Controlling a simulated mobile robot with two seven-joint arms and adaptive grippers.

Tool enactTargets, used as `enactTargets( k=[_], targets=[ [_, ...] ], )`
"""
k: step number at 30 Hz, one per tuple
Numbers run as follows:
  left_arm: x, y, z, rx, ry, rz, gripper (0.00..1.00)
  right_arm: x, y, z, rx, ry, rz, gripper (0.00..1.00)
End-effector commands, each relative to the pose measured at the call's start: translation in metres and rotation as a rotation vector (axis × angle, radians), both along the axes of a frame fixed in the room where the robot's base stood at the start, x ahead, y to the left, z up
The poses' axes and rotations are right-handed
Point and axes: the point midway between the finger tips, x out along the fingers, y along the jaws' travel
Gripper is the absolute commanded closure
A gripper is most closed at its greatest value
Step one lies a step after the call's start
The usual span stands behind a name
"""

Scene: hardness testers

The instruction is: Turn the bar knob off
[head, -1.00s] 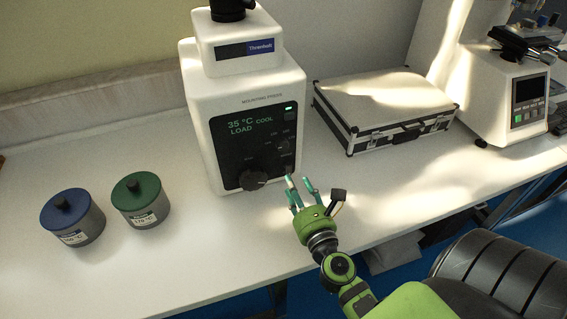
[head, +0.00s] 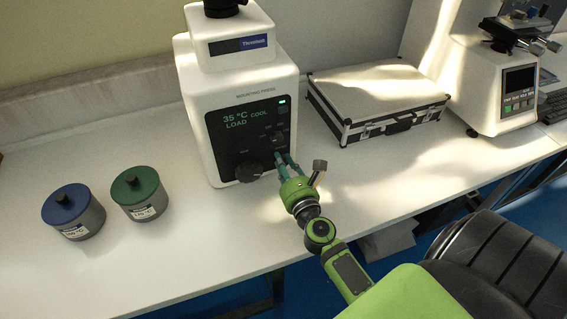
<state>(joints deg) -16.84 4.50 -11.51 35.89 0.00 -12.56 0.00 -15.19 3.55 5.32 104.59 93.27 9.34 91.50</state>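The white mounting press (head: 190,130) stands at the back of the table, with a black front panel reading 35 °C, COOL and LOAD. A large dark knob (head: 248,173) sits low on the panel, and a smaller dark knob (head: 279,138) sits higher at the right. I cannot read which one is marked bar. My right gripper (head: 283,157) is at the panel's lower right, below the small knob and right of the large one. Its fingers look apart with nothing between them; whether they touch the panel is unclear. My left gripper is not in view.
A blue-lidded pot (head: 75,222) and a green-lidded pot (head: 146,208) stand at the left. A silver case (head: 375,95) lies right of the press. A white tester (head: 478,90) stands further right. The table front between is clear.

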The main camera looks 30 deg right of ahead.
Motion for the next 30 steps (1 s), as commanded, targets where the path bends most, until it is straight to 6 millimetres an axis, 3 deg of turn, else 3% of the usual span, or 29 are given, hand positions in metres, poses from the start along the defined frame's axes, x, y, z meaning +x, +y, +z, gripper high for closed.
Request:
enactTargets(
  k=[14, 30],
  targets=[
    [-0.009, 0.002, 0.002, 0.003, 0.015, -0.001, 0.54, 0.000, 0.001, -0.001, -0.115, 0.029, 0.001, 1.00],
    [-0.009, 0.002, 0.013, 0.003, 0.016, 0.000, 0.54, 0.000, 0.003, -0.004, -0.587, 0.144, 0.005, 1.00]
  ],
)
